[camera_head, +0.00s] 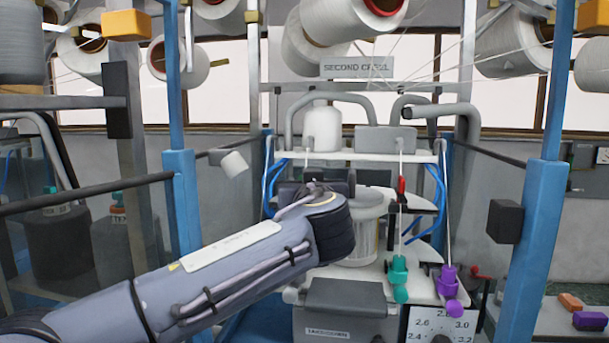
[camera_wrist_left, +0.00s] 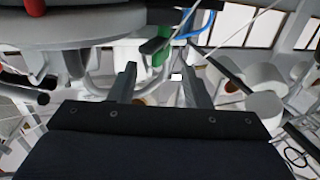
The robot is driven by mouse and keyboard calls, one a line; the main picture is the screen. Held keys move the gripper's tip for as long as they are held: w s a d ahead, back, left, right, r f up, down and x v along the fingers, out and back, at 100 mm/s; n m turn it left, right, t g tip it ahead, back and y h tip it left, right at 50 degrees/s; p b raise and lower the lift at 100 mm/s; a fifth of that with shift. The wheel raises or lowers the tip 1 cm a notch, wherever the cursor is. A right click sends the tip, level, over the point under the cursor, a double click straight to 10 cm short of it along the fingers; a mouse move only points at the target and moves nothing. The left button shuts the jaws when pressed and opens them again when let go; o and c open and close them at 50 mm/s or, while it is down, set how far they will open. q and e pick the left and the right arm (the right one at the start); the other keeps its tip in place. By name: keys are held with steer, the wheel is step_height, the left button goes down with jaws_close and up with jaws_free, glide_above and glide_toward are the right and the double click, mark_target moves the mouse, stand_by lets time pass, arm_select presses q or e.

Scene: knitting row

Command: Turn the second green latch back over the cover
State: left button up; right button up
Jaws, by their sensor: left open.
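In the left wrist view, my left gripper (camera_wrist_left: 158,72) is open, its two grey fingers apart with nothing clasped between them. A green part (camera_wrist_left: 161,52), which looks like a latch, shows just beyond the fingertips with a dark grey bar beside it. I cannot tell whether a finger touches it, or which latch it is. In the head view, my left arm reaches to the machine's middle; its wrist hides the fingers and the latch. A clear ribbed cylinder (camera_head: 365,232), possibly the cover, stands just right of the wrist. My right gripper is not in view.
A teal weight (camera_head: 398,280) and a purple weight (camera_head: 447,281) hang on rods right of the cylinder. A red handle (camera_head: 402,190) is above them. A white shelf (camera_head: 350,156) crosses behind, and blue posts (camera_head: 183,205) flank the machine. A grey box (camera_head: 345,298) is below.

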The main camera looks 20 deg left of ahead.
arm_select(q)
steer(key=p+x, duration=0.1)
steer(key=x, duration=0.3)
steer(key=shift+w+a+f+p, duration=0.1)
steer(key=shift+w+a+p, duration=0.05)
steer(key=shift+w+p, duration=0.15)
steer(key=shift+w+a, duration=0.15)
steer(key=shift+w, duration=0.05)
steer(key=shift+w+a, duration=0.1)
steer(key=shift+w, duration=0.05)
